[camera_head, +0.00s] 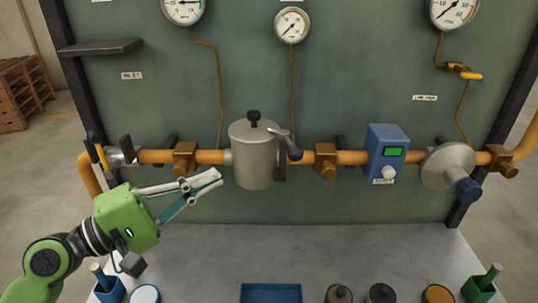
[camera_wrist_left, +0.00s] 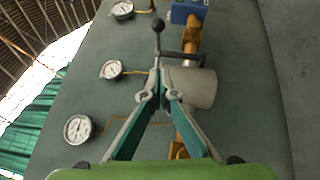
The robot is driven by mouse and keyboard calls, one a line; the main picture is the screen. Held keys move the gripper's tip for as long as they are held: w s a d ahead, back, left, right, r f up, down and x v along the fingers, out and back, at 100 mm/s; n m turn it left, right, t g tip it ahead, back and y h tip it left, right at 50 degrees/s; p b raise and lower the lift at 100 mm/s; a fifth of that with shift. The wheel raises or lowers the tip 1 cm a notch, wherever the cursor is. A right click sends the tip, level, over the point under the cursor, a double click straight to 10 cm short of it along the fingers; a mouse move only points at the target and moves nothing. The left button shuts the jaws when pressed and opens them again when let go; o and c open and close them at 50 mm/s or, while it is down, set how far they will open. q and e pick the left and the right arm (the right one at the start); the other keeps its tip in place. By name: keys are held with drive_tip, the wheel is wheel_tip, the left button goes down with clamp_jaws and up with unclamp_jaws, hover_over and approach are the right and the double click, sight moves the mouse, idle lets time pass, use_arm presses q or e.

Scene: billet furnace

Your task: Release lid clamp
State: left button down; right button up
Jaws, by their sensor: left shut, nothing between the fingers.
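The grey canister (camera_head: 254,158) sits in the orange pipe line, with a dark knob (camera_head: 253,117) on its lid. The lid clamp is a grey lever (camera_head: 285,139) at the canister's right side, ending in a dark ball. In the left wrist view, the canister (camera_wrist_left: 192,88) is just beyond my fingers, and the clamp's ball-ended lever (camera_wrist_left: 158,42) stands farther up the picture. My left gripper (camera_head: 218,178) is shut and empty, just left of the canister, with the fingers pointing toward it. Its closed fingertips (camera_wrist_left: 158,94) overlap the canister's edge in the wrist view. My right gripper is not in view.
A blue box (camera_head: 386,150) with a green display and a grey round flange (camera_head: 447,165) lie right along the pipe. Gauges hang above. The grey bench (camera_head: 300,250) below holds a blue tray (camera_head: 271,292) and several pots along its front edge. A valve (camera_head: 105,155) is at left.

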use_arm(q)
drive_tip(key=w+d+r+p, duration=0.2)
drive_tip(key=w+d+p, duration=0.2)
drive_tip(key=d+p, duration=0.3)
drive_tip(key=d, duration=0.4)
drive_tip(key=shift+a, duration=0.1)
